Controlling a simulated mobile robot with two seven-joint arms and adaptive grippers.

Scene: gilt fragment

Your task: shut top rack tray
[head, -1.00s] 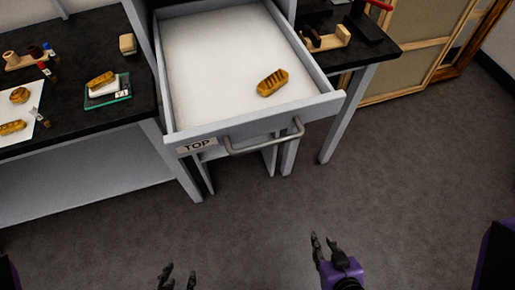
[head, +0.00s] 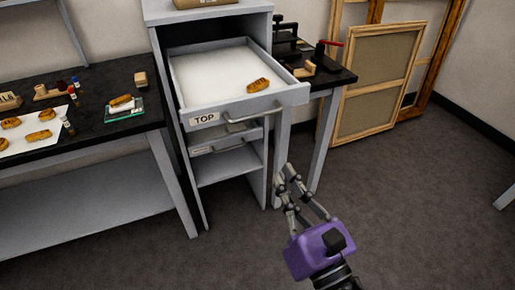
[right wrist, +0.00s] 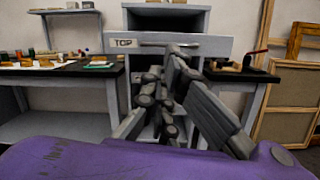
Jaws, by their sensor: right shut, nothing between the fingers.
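The top rack tray (head: 216,112) is a grey drawer labelled TOP, pulled out of its rack (head: 228,185), with a white floor and a bar handle (head: 254,118) on its front. A gilt brown fragment (head: 258,85) lies inside, towards the right. My right gripper (head: 285,172), purple with grey fingers, is shut and empty, in front of and below the tray's right end, apart from it in the picture. In the right wrist view the tray's front (right wrist: 205,44) is ahead, beyond the fingers (right wrist: 165,85). My left gripper is out of view.
A black bench (head: 85,85) on the left holds several fragments, vials and a teal scale (head: 124,110). Another black bench (head: 330,78) with clamps stands on the right. Wooden frames (head: 375,85) lean on the wall. The floor (head: 400,200) in front is clear.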

